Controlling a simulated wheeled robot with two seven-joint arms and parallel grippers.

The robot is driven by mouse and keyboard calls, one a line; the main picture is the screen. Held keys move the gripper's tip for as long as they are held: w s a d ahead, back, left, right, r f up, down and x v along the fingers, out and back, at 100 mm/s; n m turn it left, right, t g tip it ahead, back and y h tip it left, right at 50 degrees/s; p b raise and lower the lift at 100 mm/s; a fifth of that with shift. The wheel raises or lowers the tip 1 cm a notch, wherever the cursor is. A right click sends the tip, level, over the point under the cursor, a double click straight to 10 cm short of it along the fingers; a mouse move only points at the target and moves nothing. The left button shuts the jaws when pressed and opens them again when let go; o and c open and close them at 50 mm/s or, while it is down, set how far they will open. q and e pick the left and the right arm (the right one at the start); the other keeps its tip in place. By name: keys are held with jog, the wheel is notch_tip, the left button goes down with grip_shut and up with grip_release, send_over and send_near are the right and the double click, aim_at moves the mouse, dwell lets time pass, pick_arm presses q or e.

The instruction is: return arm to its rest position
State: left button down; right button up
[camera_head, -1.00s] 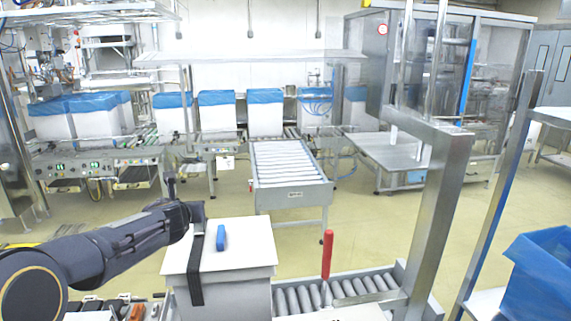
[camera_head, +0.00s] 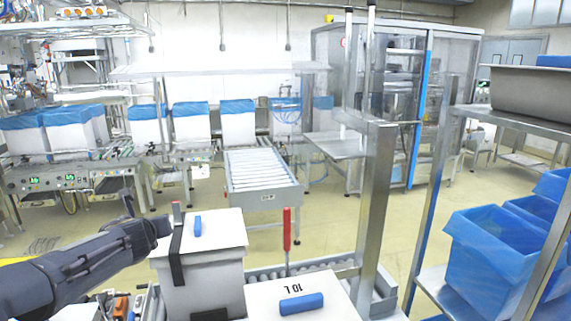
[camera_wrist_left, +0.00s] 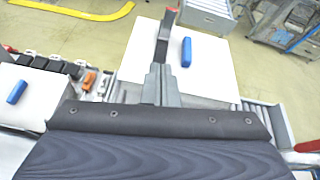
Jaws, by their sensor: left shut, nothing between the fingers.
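My left arm comes in from the left in the head view, and its gripper (camera_head: 176,215) is over the left part of a white lidded box (camera_head: 215,232). The gripper is shut and empty. In the left wrist view the closed fingers (camera_wrist_left: 164,40) stand in front of the white lid (camera_wrist_left: 215,75), left of its blue handle (camera_wrist_left: 187,52). A dark vertical strip (camera_head: 177,262) shows against the box front; I cannot tell what it belongs to. My right gripper is not in view.
A second white lid with a blue handle (camera_head: 302,303) is close in front. A red upright handle (camera_head: 287,229) and a steel post (camera_head: 374,205) stand to the right.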

pick_arm(q)
jog(key=s+a+f+n+g+h+b, duration=0.1)
jog(key=s+f+n+g, duration=0.1)
jog(key=s+n, duration=0.7)
jog(key=s+a+f+n+g, duration=0.1)
jog(key=s+f+n+g, duration=0.15)
jog(key=s+n, duration=0.65)
jog(key=s+d+f+n+g+h, duration=0.1)
jog(key=s+d+f+n+h, duration=0.1)
jog(key=s, duration=0.5)
jog(key=s+d+f+n+g+h+b, duration=0.1)
jog(key=s+d+f+n+h, duration=0.1)
jog(key=s+d+f+n, duration=0.2)
jog(key=s+d+f+n+g+h, duration=0.1)
jog(key=s+d+f+n+h, duration=0.1)
jog(key=s+d+n, duration=0.6)
jog(key=s+f+n, duration=0.1)
jog(key=s, duration=0.2)
jog(key=shift+s+d, duration=0.2)
jog(key=shift+s, duration=0.2)
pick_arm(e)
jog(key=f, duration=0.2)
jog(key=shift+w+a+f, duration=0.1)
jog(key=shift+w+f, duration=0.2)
pick_arm(q)
jog(key=shift+f+b, duration=0.15)
jog(key=shift+b, duration=0.15)
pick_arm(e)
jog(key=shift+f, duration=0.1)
